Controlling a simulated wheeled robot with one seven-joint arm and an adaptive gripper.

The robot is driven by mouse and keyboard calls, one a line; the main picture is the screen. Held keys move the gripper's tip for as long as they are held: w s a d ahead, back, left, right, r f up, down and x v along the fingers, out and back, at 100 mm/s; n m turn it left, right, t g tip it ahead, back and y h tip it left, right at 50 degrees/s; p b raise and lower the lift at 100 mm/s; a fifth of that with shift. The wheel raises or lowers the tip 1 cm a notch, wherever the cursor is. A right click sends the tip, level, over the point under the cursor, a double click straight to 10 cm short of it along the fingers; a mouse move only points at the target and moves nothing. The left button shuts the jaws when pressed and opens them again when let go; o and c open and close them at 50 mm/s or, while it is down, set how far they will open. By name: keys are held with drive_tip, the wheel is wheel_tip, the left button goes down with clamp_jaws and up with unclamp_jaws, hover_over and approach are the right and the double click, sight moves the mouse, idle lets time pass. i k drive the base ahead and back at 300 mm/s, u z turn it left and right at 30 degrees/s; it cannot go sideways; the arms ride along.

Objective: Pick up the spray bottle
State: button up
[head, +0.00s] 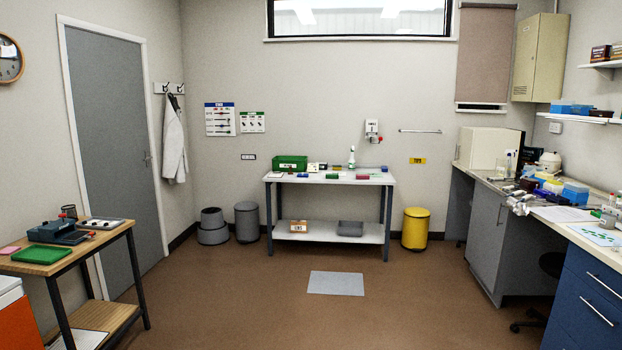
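A slim white bottle with a narrow top, which looks like the spray bottle (351,158), stands upright on the small white-topped table (330,180) against the back wall. It is small in the picture, so its nozzle is not clear. It stands right of the table's middle, behind several small items. My gripper is not in view.
A green crate (290,162) sits on the table's left part. A grey mat (336,283) lies on the open floor before the table. A yellow bin (416,228) stands right of it, grey bins left. A wooden bench (68,262) and a cluttered counter (560,225) flank the room.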

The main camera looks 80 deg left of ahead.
sight(509, 170)
drive_tip(key=u, duration=2.55)
